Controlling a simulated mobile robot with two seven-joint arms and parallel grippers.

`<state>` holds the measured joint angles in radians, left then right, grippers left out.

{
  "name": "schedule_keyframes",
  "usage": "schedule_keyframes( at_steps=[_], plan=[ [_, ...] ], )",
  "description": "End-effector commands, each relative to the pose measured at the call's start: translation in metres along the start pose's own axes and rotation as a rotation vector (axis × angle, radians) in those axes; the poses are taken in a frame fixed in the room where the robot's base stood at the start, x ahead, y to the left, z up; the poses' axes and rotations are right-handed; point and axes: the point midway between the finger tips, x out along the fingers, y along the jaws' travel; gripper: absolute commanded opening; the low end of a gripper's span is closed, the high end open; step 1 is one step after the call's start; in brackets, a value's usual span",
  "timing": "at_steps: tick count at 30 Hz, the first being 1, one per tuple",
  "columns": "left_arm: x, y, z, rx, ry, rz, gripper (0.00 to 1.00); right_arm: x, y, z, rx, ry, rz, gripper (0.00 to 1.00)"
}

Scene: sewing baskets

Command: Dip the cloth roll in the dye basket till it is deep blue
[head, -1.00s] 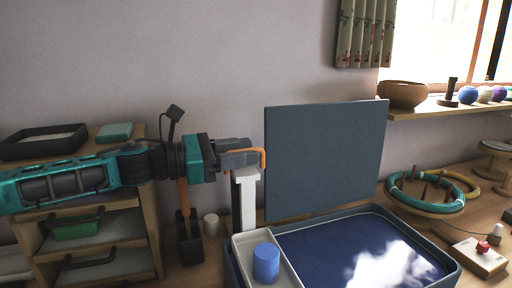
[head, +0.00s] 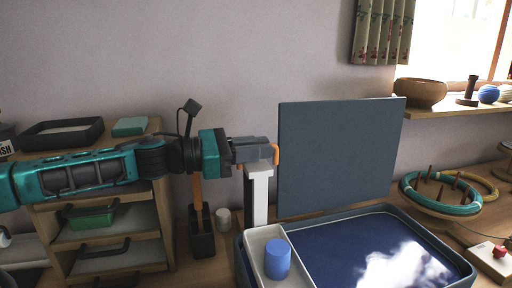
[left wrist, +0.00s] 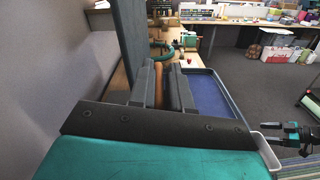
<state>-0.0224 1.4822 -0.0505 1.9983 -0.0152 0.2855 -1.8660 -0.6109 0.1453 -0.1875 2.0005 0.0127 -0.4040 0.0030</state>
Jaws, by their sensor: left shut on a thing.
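The cloth roll (head: 277,259) is a mid-blue upright cylinder in the pale side tray (head: 257,262). The dye basket (head: 462,263) is a wide blue-rimmed basin with a deep blue inside, right of that tray. A flat slate-blue panel (head: 338,155) stands upright at its back. My left gripper (head: 262,153) is at the panel's left edge, above a white post (head: 257,192), shut on an orange handle (head: 276,154). The handle also shows between the fingers in the left wrist view (left wrist: 163,75). A black and teal part, perhaps my right gripper (left wrist: 297,135), shows at that view's right edge, unclear.
A wooden drawer unit (head: 158,220) stands at left under my left arm. A dark holder (head: 202,240) and a small pale cylinder (head: 223,219) stand left of the basket.

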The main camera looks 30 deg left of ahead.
Motion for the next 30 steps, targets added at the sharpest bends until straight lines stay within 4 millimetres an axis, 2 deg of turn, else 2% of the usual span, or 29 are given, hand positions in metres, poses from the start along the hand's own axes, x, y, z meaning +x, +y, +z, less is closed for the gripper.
schedule_keyframes(
  at_steps=[8, 11, 16, 21, 24, 30],
  plan=[
    [-0.001, 0.004, 0.001, 0.003, -0.001, 0.01, 0.0, 0.0, 0.001, 0.001, -0.006, -0.001, 0.0, 0.77],
    [-0.001, 0.002, -0.008, 0.004, -0.001, 0.011, 0.0, 0.004, 0.001, 0.007, -0.005, -0.002, -0.001, 0.77],
    [-0.001, -0.005, -0.045, 0.0, 0.0, 0.011, 0.0, 0.017, -0.005, 0.024, 0.003, -0.013, -0.016, 0.77],
    [-0.001, -0.012, -0.082, -0.001, 0.001, 0.012, 0.0, 0.03, -0.014, 0.025, 0.004, 0.012, -0.04, 0.77],
    [-0.001, -0.016, -0.102, -0.001, 0.001, 0.012, 0.0, 0.039, -0.014, 0.032, 0.003, 0.02, -0.04, 0.77],
    [-0.001, -0.021, -0.129, 0.002, 0.003, 0.013, 0.0, 0.05, -0.013, 0.049, 0.003, 0.016, -0.039, 0.77]
  ],
)
